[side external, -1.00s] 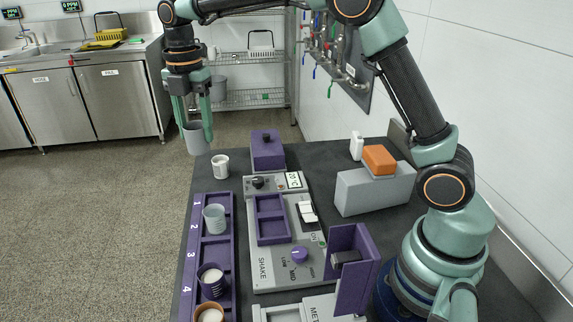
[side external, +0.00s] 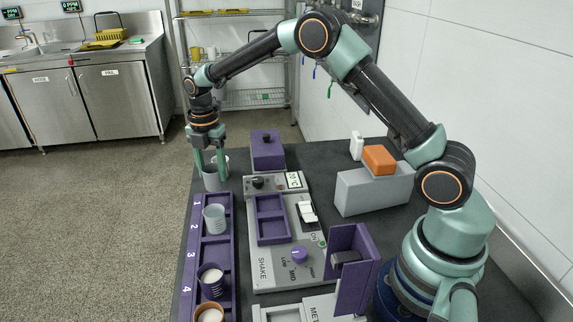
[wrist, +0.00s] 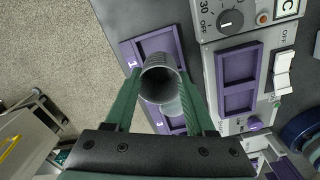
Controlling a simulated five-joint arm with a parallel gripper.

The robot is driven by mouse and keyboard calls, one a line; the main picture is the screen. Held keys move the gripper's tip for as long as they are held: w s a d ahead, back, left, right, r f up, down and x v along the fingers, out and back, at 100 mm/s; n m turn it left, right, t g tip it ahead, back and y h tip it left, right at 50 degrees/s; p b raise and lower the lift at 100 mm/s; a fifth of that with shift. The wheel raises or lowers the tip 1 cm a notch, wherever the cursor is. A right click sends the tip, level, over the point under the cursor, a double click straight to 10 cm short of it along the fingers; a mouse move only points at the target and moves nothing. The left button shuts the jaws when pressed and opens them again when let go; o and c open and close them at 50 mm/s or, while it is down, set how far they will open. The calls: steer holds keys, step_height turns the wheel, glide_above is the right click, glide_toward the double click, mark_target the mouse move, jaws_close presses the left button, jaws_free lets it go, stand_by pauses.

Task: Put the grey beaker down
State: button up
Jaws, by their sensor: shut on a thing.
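The grey beaker (side external: 214,183) is between the fingers of my gripper (side external: 210,174), which is shut on it. It is upright, low at the far end of the purple numbered rack (side external: 233,244); I cannot tell whether its base touches anything. In the wrist view the beaker (wrist: 159,86) shows from above between the green fingertips (wrist: 160,92), covering part of the rack (wrist: 128,53).
A pale cup (side external: 214,218) and two more cups (side external: 211,281) (side external: 209,314) stand in the rack. The grey shaker (side external: 279,273) with a purple tray lies to the right. A purple box (side external: 267,152) stands behind it. A grey block (side external: 374,192) carries an orange one.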

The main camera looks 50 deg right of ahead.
mark_target(215, 189)
steer(key=shift+f, duration=2.95)
steer(key=shift+f, duration=0.1)
steer(key=o, duration=1.3)
